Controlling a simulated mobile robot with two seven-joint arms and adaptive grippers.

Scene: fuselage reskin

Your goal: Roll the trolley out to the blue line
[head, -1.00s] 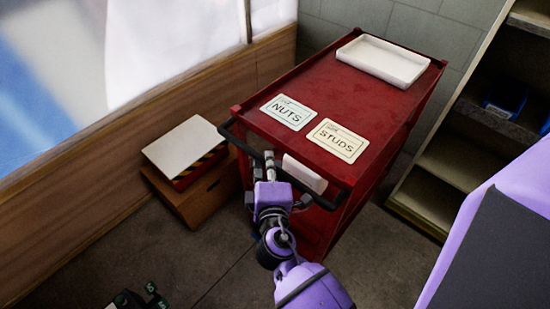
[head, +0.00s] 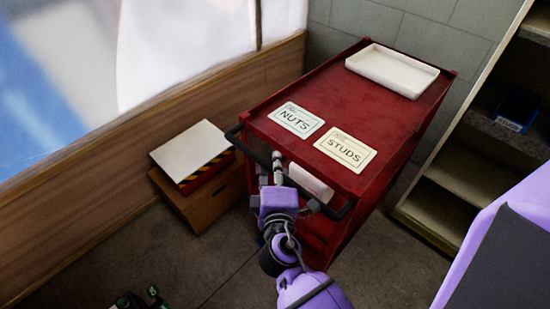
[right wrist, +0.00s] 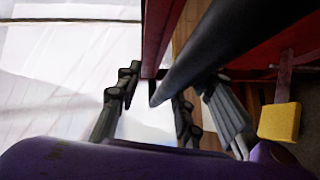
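The red trolley (head: 345,112) stands by the wall, with NUTS (head: 296,119) and STUDS (head: 345,149) cards on its top. Its black push handle (head: 343,211) runs across the near end; the handle also crosses the right wrist view (right wrist: 215,52). My right gripper (head: 290,184) is at this handle in the head view. In the right wrist view its fingers (right wrist: 155,102) stand apart on either side of the bar's end, with a visible gap on the left. Contact is unclear. No blue line shows on the floor. My left gripper is out of view.
A white tray (head: 391,69) sits on the trolley's far end. A cardboard box (head: 202,203) with a striped, white-topped item (head: 190,150) stands close to its left. Shelving (head: 445,205) is close on the right. A green and black object (head: 140,300) lies at the bottom edge.

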